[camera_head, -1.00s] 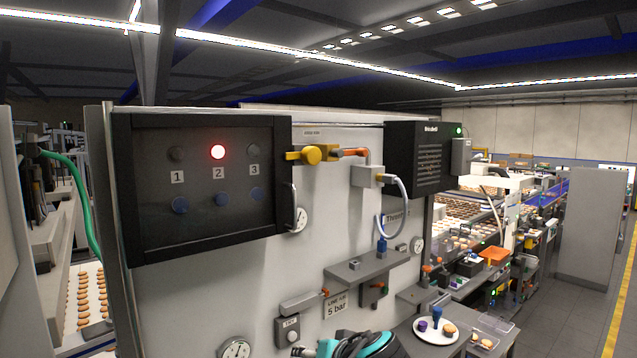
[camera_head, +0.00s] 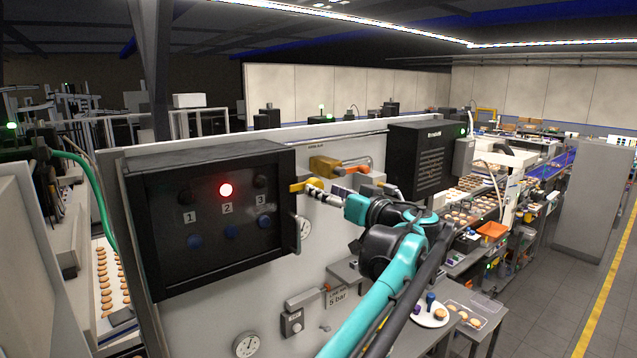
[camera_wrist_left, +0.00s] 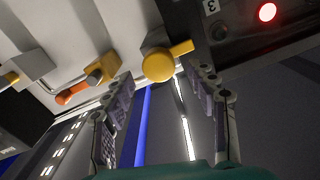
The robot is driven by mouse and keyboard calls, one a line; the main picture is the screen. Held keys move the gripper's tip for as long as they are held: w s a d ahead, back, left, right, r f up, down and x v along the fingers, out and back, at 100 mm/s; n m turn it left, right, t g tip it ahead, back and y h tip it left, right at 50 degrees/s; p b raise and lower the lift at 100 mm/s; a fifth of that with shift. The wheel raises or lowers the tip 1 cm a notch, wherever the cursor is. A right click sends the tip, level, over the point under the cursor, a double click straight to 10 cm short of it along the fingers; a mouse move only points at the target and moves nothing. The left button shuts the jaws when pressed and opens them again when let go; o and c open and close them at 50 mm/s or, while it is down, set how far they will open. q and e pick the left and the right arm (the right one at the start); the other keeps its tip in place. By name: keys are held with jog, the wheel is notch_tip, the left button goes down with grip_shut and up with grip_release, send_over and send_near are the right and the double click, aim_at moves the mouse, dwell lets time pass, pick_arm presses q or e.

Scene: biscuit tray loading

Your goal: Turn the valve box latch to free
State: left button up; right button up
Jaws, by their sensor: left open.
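The yellow valve box latch (camera_head: 300,186) is at the right edge of the dark valve box (camera_head: 215,262). In the left wrist view the latch (camera_wrist_left: 158,66) shows a round knob with a short lever pointing across to the box's edge. My left gripper (camera_head: 322,192) is in front of the panel, close to the latch, and covers part of it in the head view. In the left wrist view its fingers (camera_wrist_left: 163,82) are open and empty, with the knob showing ahead between them. Contact cannot be told. My right gripper is not in view.
A mustard block (camera_head: 324,166) and an orange-handled pipe fitting (camera_head: 356,170) sit right of the latch. A black vented unit (camera_head: 425,150) is further right. The box's door handle (camera_head: 297,232) is below the latch. A white plate (camera_head: 430,318) stands on a low table.

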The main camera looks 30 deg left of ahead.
pick_arm(q)
jog(key=x, duration=0.3)
jog(key=shift+w+a+p, duration=0.1)
jog(key=shift+w+p, duration=0.1)
jog(key=shift+p, duration=0.1)
jog(key=shift+s, duration=0.1)
jog(key=shift+c, duration=0.9)
jog(key=c, duration=1)
